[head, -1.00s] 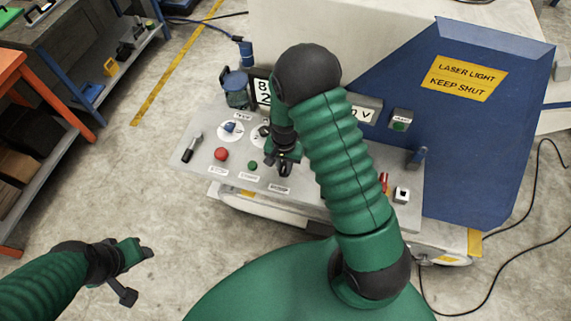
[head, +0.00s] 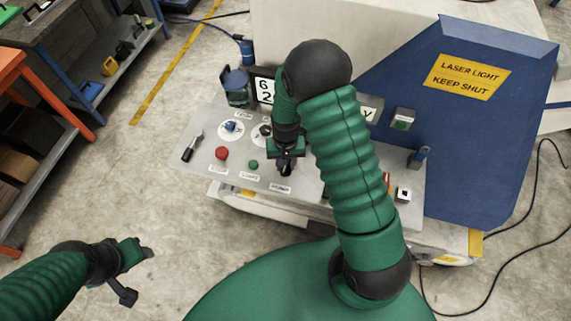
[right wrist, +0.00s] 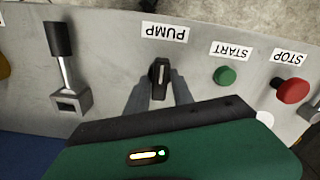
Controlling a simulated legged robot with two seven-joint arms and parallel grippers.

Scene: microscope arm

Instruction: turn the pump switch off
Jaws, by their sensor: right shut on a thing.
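The pump switch (right wrist: 159,73) is a small black knob with a pale line. It stands on the grey panel beside the PUMP label (right wrist: 165,32) in the right wrist view. My right gripper (right wrist: 160,88) is shut on it, one finger on each side. The pale line on the knob runs nearly straight up and down in that view. In the head view my right gripper (head: 286,166) is over the front of the panel and largely hides the knob. My left gripper (head: 138,275) is open and empty over the floor at lower left.
On the panel (head: 210,175), a green START button (right wrist: 226,76) and a red STOP button (right wrist: 293,90) are beside the switch. A lever (right wrist: 63,60) stands on its other side. A partly hidden display (head: 264,91) is behind my right arm. A blue cover (head: 480,150) rises at right.

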